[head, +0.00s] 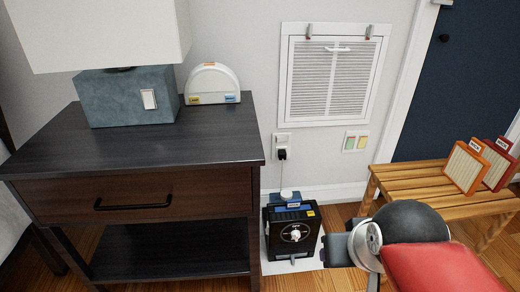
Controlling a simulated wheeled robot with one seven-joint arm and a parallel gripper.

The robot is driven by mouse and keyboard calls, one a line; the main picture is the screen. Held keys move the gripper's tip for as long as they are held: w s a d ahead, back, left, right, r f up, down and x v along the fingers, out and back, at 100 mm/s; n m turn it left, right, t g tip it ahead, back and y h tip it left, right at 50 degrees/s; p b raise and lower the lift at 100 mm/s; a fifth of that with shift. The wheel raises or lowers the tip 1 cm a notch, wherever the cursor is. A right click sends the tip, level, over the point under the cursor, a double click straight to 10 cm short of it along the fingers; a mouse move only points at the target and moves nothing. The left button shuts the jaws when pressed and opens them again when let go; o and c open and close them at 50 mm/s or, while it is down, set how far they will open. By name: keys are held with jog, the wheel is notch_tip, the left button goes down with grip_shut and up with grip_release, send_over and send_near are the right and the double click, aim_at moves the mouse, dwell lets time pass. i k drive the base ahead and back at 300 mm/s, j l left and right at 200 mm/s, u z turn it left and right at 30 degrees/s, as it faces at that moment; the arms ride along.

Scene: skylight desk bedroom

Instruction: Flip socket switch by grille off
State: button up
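A white wall socket (281,138) is mounted below and left of the white grille (333,82). A black plug (282,154) sits in its lower part, and a cord hangs from it. The socket's switch is too small to read as on or off. My gripper (337,250) is low at the right, below and right of the socket, apart from the wall. Its fingers are mostly hidden by my arm, so its opening does not show.
A dark nightstand (150,150) with a lamp (125,95) and a white rounded device (212,84) stands left. A black device (292,232) stands on the floor below the socket. A wooden bench (410,182) with orange and red framed panels (466,166) is right.

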aim_at(280, 139)
jog(key=l+u, duration=0.2)
jog(key=i+j, duration=0.3)
jog(key=i, duration=0.15)
jog(key=i+j, duration=0.35)
jog(key=i, duration=0.15)
